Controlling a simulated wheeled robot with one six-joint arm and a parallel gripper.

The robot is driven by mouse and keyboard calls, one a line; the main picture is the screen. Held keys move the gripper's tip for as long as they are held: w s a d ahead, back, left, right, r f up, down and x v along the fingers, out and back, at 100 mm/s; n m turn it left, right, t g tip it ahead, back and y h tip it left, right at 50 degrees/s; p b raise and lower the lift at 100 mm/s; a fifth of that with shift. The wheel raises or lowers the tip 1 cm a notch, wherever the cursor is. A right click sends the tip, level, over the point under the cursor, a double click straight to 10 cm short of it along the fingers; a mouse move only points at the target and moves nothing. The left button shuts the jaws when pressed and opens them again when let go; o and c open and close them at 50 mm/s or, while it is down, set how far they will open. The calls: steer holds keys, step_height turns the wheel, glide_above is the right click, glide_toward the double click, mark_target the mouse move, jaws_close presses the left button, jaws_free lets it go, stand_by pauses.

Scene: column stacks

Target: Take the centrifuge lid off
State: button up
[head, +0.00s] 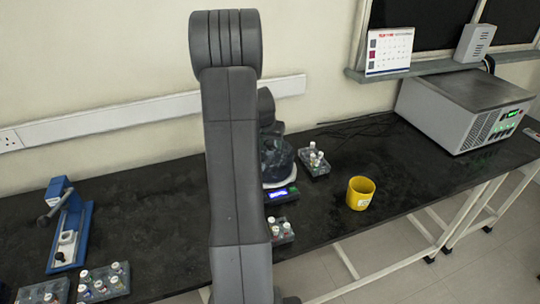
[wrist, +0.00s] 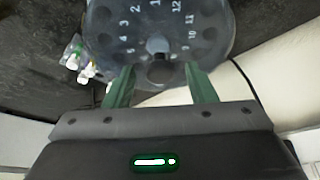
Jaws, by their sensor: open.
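The centrifuge (head: 280,183) stands on the black bench behind my arm, with a lit blue display at its front. Its dark, see-through lid (head: 279,156) sits on top, partly hidden by my arm. In the wrist view a dark round disc with numbers and holes (wrist: 205,30) fills the top, with a grey knob (wrist: 157,46) at its middle. I cannot tell there where lid and rotor part. My gripper (wrist: 161,72) is open, its two green fingers apart at the disc's near edge, below the knob in the picture. Nothing is between the fingertips as far as shows. In the head view my arm hides most of the gripper.
Tube racks stand close behind (head: 315,160) and in front (head: 281,232) of the centrifuge. A yellow cup (head: 360,193) is to the right, a grey device (head: 465,108) farther right. A blue tool (head: 70,228) and more racks (head: 103,282) lie left.

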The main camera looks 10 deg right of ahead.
jaws_close()
steer(key=shift+r, duration=0.1)
